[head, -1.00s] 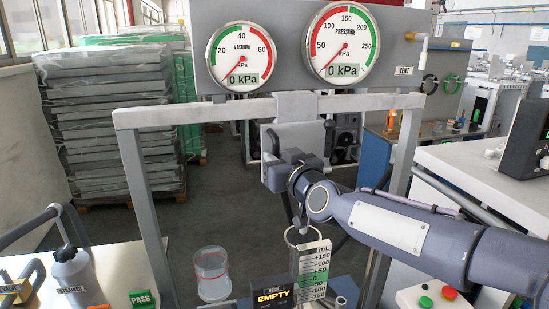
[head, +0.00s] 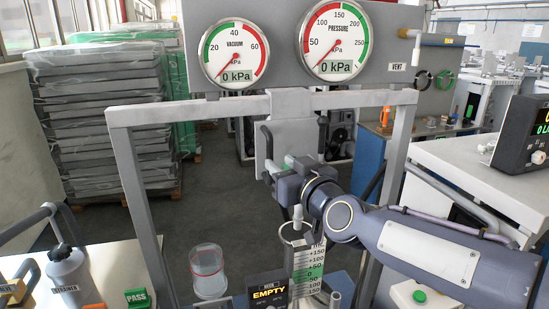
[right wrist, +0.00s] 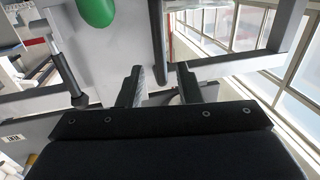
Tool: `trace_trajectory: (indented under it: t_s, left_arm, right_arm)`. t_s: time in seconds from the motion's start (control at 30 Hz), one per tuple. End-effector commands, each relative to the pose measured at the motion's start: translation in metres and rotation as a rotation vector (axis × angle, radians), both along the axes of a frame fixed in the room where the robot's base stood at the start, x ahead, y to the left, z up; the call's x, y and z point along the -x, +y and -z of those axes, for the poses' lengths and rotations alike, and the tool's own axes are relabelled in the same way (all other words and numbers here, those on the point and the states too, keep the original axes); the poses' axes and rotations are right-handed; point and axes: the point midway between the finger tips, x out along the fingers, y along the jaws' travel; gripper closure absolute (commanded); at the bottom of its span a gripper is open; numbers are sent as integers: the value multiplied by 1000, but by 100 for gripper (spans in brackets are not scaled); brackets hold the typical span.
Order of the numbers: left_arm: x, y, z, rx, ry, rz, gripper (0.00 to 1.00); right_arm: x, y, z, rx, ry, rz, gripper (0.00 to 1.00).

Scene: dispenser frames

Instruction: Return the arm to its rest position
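My right gripper (head: 272,168) is in front of the grey frame's centre plate (head: 283,125), its fingers pointing away and to the left. In the right wrist view, its two dark fingers (right wrist: 160,88) are apart with nothing held between them. My right arm reaches in from the lower right, above the bench. My left gripper is in neither current view.
The metal frame (head: 130,160) carries two gauges reading 0 kPa. Below stand a clear cup (head: 208,272), a scaled column (head: 306,272) and a display (head: 270,292) reading EMPTY. A grey bottle (head: 70,272) stands at left. A monitor (head: 522,135) is at right.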

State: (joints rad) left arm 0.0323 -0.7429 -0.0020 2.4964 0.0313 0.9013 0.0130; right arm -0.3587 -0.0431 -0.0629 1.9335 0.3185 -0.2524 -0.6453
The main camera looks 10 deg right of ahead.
Motion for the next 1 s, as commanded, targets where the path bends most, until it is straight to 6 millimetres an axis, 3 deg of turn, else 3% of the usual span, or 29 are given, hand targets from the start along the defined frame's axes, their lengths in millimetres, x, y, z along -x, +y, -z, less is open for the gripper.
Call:
trace_trajectory:
  t_s: [0.13, 0.57, 0.67, 0.77, 1.0]
  left_arm:
    - [0, 0, -2, 0, 0, 0, 64]
    - [0, 0, -2, 0, 0, 0, 64]
    - [0, 0, -2, 0, 0, 0, 64]
    - [0, 0, -2, 0, 0, 0, 64]
    - [0, 0, -2, 0, 0, 0, 64]
  right_arm:
    - [14, -4, 0, -1, 1, 1, 68]
    - [23, -7, 7, -9, 30, -9, 68]
    - [48, -16, 31, -36, 137, -46, 68]
    - [92, -26, 74, -79, 324, -83, 68]
    - [217, -42, 184, -186, 816, -52, 68]
